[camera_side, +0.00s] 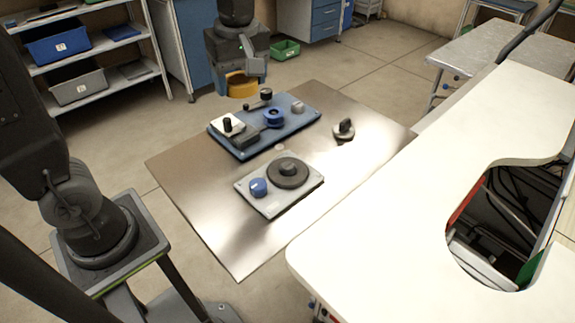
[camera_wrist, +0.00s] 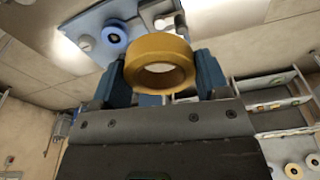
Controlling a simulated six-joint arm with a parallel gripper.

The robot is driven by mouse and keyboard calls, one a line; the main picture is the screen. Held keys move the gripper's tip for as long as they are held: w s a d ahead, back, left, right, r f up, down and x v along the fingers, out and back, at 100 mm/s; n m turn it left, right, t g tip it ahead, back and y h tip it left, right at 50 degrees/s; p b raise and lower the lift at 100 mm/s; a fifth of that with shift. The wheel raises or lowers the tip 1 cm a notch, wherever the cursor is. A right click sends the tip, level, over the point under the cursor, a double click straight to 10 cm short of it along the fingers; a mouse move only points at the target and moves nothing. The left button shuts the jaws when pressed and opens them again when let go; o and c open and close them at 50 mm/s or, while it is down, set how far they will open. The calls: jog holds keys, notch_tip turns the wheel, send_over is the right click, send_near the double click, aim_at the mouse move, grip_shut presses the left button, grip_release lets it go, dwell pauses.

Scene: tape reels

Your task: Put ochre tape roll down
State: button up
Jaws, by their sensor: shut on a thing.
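The ochre tape roll (camera_side: 242,84) is a thick yellow-brown ring. In the side view it hangs under my gripper (camera_side: 242,72), above the far left edge of the blue tray. In the wrist view the ochre tape roll (camera_wrist: 160,64) sits between the two blue fingers of my gripper (camera_wrist: 160,75), which are shut on it. Its open centre faces the wrist camera. It appears clear of the table and tray. The lower finger tips are partly hidden by the roll in the side view.
The blue tray (camera_side: 247,152) holds a blue reel (camera_side: 273,118), a pale block with a black knob (camera_side: 227,125) and small parts. Nearer is a grey plate (camera_side: 271,207) with a dark disc (camera_side: 288,172) and blue knob (camera_side: 258,187). A knobbed disc (camera_side: 343,130) stands right. The metal table's (camera_side: 190,180) left side is bare.

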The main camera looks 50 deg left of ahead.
send_over(287, 165)
jog(key=f, duration=0.7)
jog(key=shift+d, duration=0.2)
jog(key=shift+f, duration=2)
jog(key=shift+f, duration=0.6)
jog(key=o, duration=0.9)
jog(key=shift+r, duration=0.1)
notch_tip(287, 165, up, 13)
jog(key=d, duration=0.1)
jog(key=shift+s+d, duration=0.15)
jog(key=shift+d, duration=0.05)
